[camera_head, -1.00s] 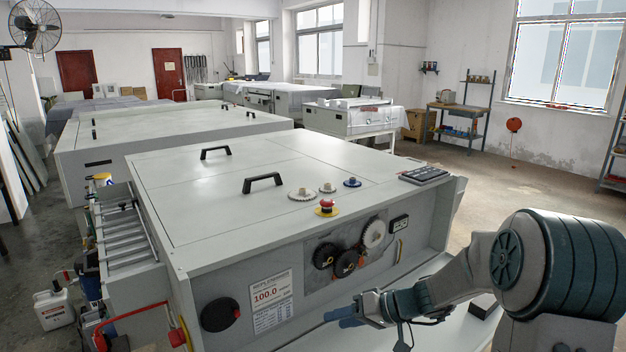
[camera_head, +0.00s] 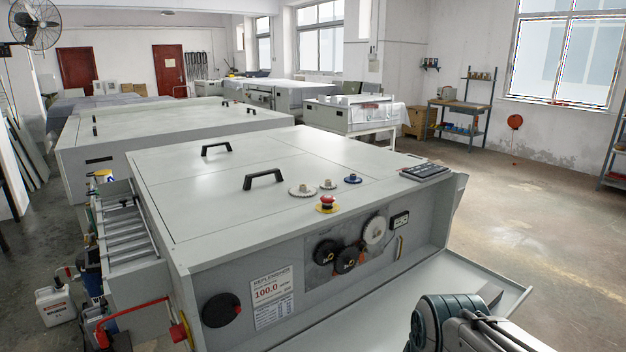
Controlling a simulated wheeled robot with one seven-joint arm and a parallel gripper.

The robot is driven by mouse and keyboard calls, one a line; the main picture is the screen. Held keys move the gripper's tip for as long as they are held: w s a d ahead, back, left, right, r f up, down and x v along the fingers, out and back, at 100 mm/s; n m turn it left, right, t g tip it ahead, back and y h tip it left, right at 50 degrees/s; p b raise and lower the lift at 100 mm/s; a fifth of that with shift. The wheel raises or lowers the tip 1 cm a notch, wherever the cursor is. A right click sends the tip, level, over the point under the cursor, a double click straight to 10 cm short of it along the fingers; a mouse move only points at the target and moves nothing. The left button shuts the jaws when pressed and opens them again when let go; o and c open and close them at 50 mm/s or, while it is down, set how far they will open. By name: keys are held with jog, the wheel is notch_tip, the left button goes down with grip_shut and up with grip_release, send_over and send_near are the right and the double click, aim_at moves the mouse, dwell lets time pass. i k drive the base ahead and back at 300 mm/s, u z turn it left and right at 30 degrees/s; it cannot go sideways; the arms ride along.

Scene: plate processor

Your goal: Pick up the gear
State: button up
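Gears lie on the flat top of the grey plate processor (camera_head: 200,215), near its front edge. They are a large cream gear (camera_head: 302,190), a small pale gear (camera_head: 328,185) and a blue gear (camera_head: 353,179). More gears sit in the recessed front panel: a white gear (camera_head: 375,230), a black gear (camera_head: 326,252) and a second black gear (camera_head: 347,259). I cannot tell which gear the task means. Part of my arm shows at the bottom right, in front of the machine. My gripper is not in view, and none of these gears is held.
A red emergency button on a yellow base (camera_head: 327,204) stands just in front of the top gears. A dark keypad (camera_head: 425,172) lies to the right. A light shelf (camera_head: 400,308) juts out below the front panel.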

aim_at(351, 179)
jog(key=z, duration=2.15)
jog(key=i, duration=1.85)
jog(key=u, duration=3.4)
jog(key=i, duration=0.5)
jog(key=z, duration=0.05)
